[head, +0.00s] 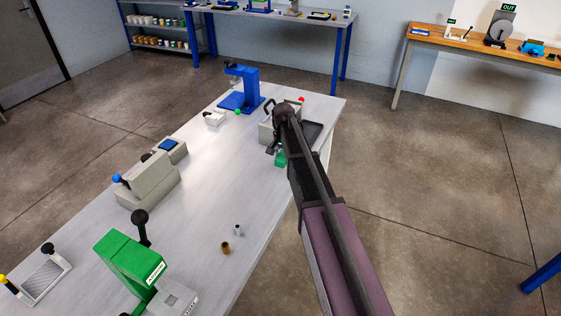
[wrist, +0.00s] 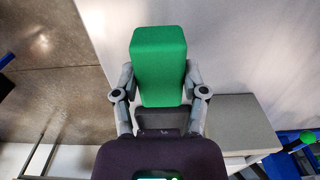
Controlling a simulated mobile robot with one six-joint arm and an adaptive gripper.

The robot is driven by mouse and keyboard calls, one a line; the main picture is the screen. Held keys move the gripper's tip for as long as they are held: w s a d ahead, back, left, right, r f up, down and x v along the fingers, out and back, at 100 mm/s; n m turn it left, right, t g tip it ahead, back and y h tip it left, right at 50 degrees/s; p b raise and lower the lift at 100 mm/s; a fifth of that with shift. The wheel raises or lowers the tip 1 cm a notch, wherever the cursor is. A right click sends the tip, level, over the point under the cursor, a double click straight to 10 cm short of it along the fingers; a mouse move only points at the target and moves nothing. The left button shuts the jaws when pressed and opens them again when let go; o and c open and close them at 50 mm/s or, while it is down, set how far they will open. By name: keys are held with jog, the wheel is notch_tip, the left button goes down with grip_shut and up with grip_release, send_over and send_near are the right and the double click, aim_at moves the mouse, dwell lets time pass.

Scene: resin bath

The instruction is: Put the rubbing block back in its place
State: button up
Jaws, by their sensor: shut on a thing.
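My gripper (wrist: 160,105) is shut on a green block, the rubbing block (wrist: 159,60), with one finger on each side of it in the wrist view. In the head view the green block (head: 281,159) shows as a small patch beside my dark arm, near the right edge of the grey bench (head: 205,195). My arm hides most of the gripper there. A dark tray (head: 312,131) lies just beyond the arm on the bench; I cannot tell whether it is the block's place. I cannot tell how high the block is above the bench.
A beige box-shaped device (head: 266,131) with a red knob stands beside the arm. A blue stand (head: 245,88), a grey device (head: 148,183) and a green press (head: 129,261) stand on the bench. Two small cylinders, one brass (head: 225,248), stand near the front. The bench middle is clear.

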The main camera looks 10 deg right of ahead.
aim_at(281, 159)
jog(key=shift+w, duration=0.5)
jog(key=shift+w+f, duration=0.1)
jog(key=shift+w, duration=0.5)
notch_tip(281, 159, down, 4)
jog(key=b, duration=0.3)
jog(key=shift+r+b, duration=0.2)
jog(key=shift+b, duration=0.15)
jog(key=shift+f, duration=0.15)
jog(key=o, duration=1.1)
notch_tip(281, 159, up, 12)
jog(key=p, duration=1.2)
jog(key=shift+r, duration=0.2)
